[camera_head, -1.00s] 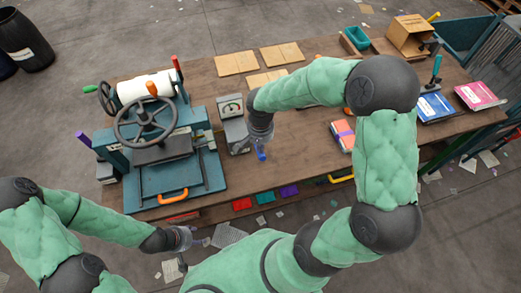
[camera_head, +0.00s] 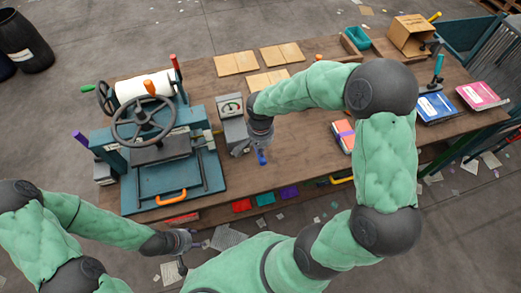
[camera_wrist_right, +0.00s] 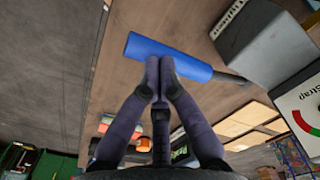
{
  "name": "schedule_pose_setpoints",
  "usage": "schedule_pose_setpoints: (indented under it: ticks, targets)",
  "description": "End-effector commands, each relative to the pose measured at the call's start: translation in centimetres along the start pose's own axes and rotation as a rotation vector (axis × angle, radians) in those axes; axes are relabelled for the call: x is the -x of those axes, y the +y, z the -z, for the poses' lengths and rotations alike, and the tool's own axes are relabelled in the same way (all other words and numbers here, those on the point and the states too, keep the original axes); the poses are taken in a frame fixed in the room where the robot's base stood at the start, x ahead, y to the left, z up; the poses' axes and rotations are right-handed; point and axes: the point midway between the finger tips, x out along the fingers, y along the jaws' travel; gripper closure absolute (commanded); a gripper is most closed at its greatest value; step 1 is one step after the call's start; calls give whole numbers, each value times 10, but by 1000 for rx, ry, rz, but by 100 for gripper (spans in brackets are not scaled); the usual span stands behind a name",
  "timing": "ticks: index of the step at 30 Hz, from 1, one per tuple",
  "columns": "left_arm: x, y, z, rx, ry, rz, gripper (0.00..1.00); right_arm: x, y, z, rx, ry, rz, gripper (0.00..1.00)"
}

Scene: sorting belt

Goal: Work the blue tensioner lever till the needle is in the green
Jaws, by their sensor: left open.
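The blue tensioner lever (camera_head: 262,158) points out from the grey gauge box (camera_head: 236,135) toward the near edge of the bench. In the right wrist view its blue handle (camera_wrist_right: 170,57) lies across the picture on a dark rod running to the box. My right gripper (camera_wrist_right: 160,75) has its fingertips together against the handle's lower edge; the handle is not clearly between them. The gauge (camera_head: 231,107) has a dial with red and green, partly seen in the right wrist view (camera_wrist_right: 305,115); I cannot read its needle. My left gripper (camera_head: 192,240) is open and empty, below the bench's near edge.
A teal press (camera_head: 205,175) with a handwheel stands left of the gauge box. Cardboard sheets (camera_head: 236,63) lie behind it. A bundle with a purple band (camera_head: 343,134) lies to the right. Coloured bins sit under the near edge.

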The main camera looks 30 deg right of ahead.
Motion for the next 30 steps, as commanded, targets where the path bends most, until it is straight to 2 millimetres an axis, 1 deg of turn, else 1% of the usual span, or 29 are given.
schedule_pose_setpoints:
  ticks: [26, 30]
  targets:
    - [-17, -6, 1, 0, 0, 0, 48, -20, 0, 0, 0, 0, 0, 100]
    - [-15, -6, 1, 0, 0, 0, 48, -19, 0, 0, 0, 0, 0, 100]
